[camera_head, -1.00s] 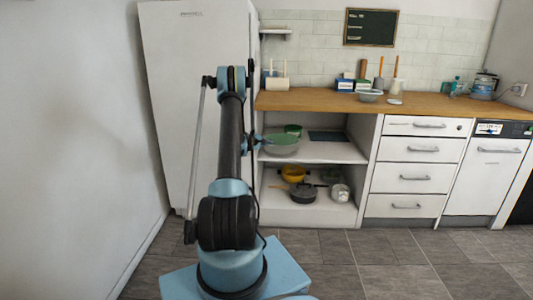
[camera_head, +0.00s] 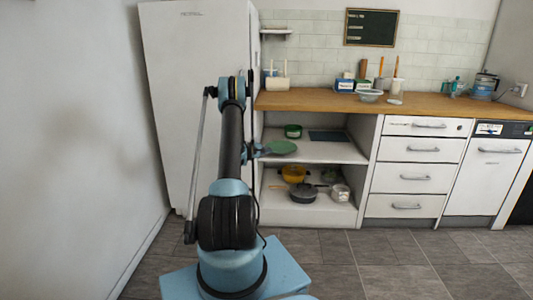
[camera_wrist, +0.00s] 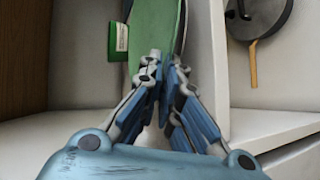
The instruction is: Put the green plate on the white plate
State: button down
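The green plate (camera_head: 281,147) is at the upper shelf of the open cabinet in the head view, roughly flat. In the wrist view the green plate (camera_wrist: 155,28) appears nearly edge-on, running up from the fingertips. My gripper (camera_wrist: 162,68) is closed on its near edge; the gripper (camera_head: 262,150) also shows at the plate's left in the head view. Whether the plate touches the shelf I cannot tell. A small white plate (camera_head: 395,101) lies on the wooden counter, right of a pale bowl (camera_head: 370,96).
A green tin (camera_head: 293,131) and a dark flat item (camera_head: 327,136) are on the upper shelf (camera_head: 340,156). A yellow pot (camera_head: 293,174), a dark pan (camera_head: 304,192) and a pale jar (camera_head: 340,192) fill the lower shelf. The fridge (camera_head: 190,60) stands close on the left.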

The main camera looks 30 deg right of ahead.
jog(key=c, duration=1.8)
grip_release()
jog(key=shift+r, duration=0.15)
jog(key=s+a+r+m+y, duration=0.1)
jog(key=s+a+r+y, duration=0.1)
jog(key=s+a+r, duration=0.6)
jog(key=s+a+r+m+y, duration=0.1)
jog(key=s+a+r, duration=0.2)
jog(key=a+r, duration=0.8)
jog(key=s+a+r+g+y, duration=0.1)
jog(key=s+a+r+y, duration=0.3)
jog(key=s+a, duration=1.05)
jog(key=s+a+f+y, duration=0.2)
jog(key=s+a, duration=0.4)
jog(key=s, duration=0.5)
jog(key=s+a+f+m+g+y, duration=0.1)
jog(key=s+a+f+y, duration=0.1)
jog(key=s+a, duration=0.5)
jog(key=s+a+f+y, duration=0.2)
jog(key=s+a, duration=0.4)
jog(key=s, duration=1)
jog(key=shift+s+a+f+m+g, duration=0.15)
jog(key=shift+a+f+m+g, duration=0.2)
jog(key=shift+f, duration=0.2)
